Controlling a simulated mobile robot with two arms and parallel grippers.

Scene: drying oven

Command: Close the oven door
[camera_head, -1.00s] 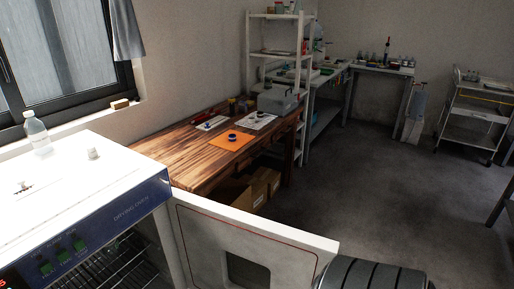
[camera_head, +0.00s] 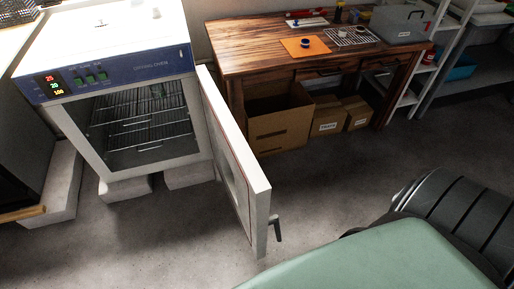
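The drying oven (camera_head: 118,68) stands at the left, white with a blue front panel and lit digits. Its chamber is open to view, with wire racks (camera_head: 130,118) inside. The oven door (camera_head: 234,160) is hinged at the oven's right side and stands wide open, swung out toward me. A dark handle (camera_head: 275,228) sticks out near its free end. A green and black part of my own body fills the lower right, apart from the door. Neither gripper is in view.
A wooden table (camera_head: 250,58) stands behind the door, with cardboard boxes (camera_head: 280,122) under it. A white shelf (camera_head: 440,60) is at the upper right. Concrete blocks (camera_head: 190,172) lie under the oven. Grey floor is free in front of the oven and door.

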